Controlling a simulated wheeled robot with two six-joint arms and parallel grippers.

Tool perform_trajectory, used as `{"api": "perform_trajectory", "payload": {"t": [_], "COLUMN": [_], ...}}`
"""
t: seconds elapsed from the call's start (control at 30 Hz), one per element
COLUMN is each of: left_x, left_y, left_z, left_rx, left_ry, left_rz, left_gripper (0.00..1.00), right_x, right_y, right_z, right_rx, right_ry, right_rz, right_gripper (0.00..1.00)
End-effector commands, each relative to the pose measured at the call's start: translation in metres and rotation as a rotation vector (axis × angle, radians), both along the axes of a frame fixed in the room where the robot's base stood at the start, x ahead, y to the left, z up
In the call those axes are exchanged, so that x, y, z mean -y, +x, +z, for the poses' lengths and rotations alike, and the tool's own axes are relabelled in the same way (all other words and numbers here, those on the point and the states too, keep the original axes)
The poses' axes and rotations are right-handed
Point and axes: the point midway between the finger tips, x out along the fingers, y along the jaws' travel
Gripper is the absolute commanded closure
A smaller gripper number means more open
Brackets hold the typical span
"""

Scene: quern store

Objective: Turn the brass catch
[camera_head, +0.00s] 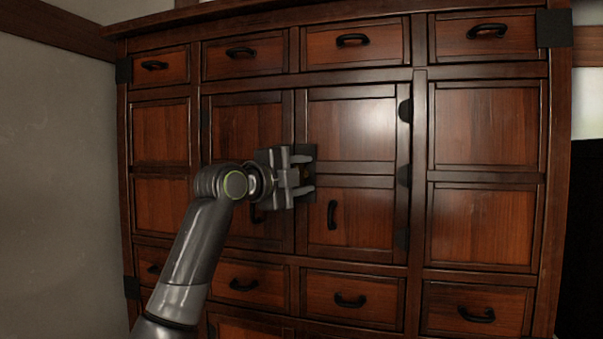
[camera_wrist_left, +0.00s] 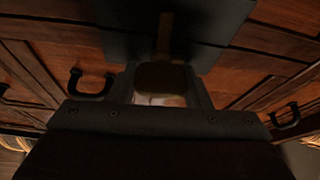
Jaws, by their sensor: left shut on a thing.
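The brass catch (camera_wrist_left: 165,36) shows in the left wrist view as a dull brownish upright bar with a wider dark end between my fingers. It sits on a dark plate (camera_wrist_left: 122,45) fixed to the cabinet doors. In the head view the plate (camera_head: 309,150) is where the two middle doors meet, and my gripper mostly hides the catch. My left gripper (camera_head: 306,173) is at the plate, its fingers one above the other, shut on the catch. The catch's exact angle is hard to tell in the dim light. My right gripper is in neither view.
The wooden cabinet (camera_head: 485,125) fills most of the head view. A black door handle (camera_head: 332,214) hangs just right of and below my gripper. Dark hinges (camera_head: 404,175) line the right door's edge. Drawers with black pulls run above and below. A plain wall (camera_head: 55,170) is at left.

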Motion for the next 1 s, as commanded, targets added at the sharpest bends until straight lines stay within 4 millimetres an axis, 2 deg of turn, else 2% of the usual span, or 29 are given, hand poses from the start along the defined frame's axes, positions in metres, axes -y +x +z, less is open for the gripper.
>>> {"api": "perform_trajectory", "payload": {"t": [0.3,0.77,0.8,0.93,1.0], "left_x": [-0.0002,-0.0002,-0.0002,-0.0002,-0.0002], "left_y": [0.0003,0.0004,0.0004,0.0003,0.0003], "left_z": [-0.0007,-0.0011,-0.0010,-0.0010,-0.0009], "left_rx": [0.026,0.031,0.031,0.031,0.031], "left_ry": [0.087,0.097,0.097,0.096,0.096], "left_rz": [0.001,0.002,0.002,0.001,0.001], "left_gripper": [0.79,0.79,0.53,0.35,0.35], "right_x": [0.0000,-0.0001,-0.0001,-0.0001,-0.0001], "right_y": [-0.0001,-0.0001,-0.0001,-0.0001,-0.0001], "right_z": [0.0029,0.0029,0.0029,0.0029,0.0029], "right_rx": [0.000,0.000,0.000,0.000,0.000], "right_ry": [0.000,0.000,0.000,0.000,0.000], "right_rz": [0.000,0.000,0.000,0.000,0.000], "right_gripper": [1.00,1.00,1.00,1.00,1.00]}}
